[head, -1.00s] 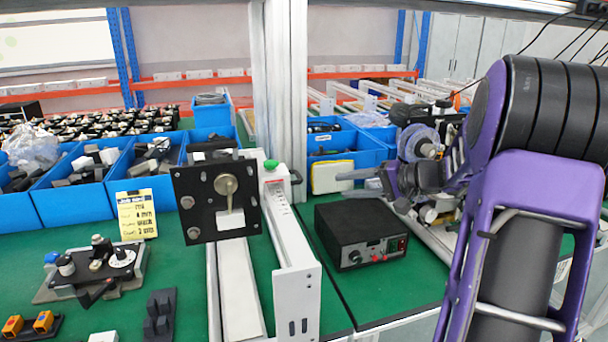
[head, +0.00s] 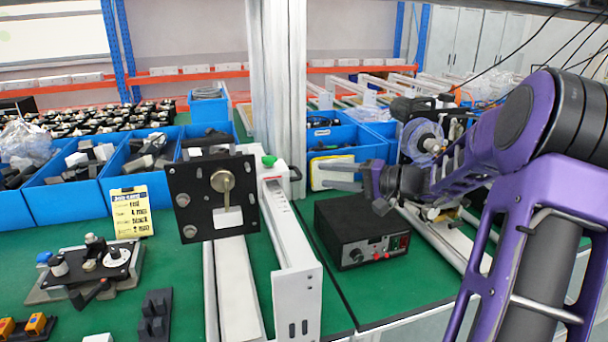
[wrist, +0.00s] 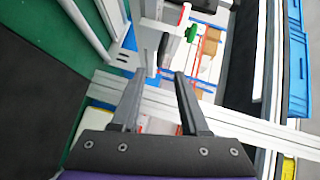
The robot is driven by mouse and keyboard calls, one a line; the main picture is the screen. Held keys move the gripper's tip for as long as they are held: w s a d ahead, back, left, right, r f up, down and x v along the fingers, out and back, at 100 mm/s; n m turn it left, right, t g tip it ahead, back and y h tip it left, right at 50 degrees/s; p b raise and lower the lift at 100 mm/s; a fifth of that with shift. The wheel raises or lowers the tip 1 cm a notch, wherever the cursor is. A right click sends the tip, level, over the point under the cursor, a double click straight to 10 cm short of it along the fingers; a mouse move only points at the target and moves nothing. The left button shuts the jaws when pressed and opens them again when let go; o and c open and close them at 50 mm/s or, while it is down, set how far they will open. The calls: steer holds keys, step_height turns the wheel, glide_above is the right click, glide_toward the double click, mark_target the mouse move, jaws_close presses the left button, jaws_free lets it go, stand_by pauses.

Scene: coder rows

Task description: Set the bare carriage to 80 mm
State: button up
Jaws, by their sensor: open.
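A black square plate (head: 185,175) with a brass knob (head: 222,181), two bolts and a blank white tag stands upright at the near side of a white rail frame (head: 300,290). It looks like the carriage, but I cannot tell for sure. A scale reading is too small to read. My gripper (head: 325,177) is right of the plate and clear of it, above the area behind the black box, fingers pointing left. In the wrist view my gripper (wrist: 160,74) is open and empty between its two dark fingers.
A green knob (head: 269,161) tops the rail's far end; it also shows in the wrist view (wrist: 191,33). A black control box (head: 340,215) stands right of the rail. Blue bins (head: 60,200) line the back left. A yellow card (head: 132,212) and a knobbed fixture (head: 100,268) are at left.

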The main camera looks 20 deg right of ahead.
steer(key=x, duration=0.7)
steer(key=shift+w+a, duration=0.2)
jaws_close()
stand_by(1.1)
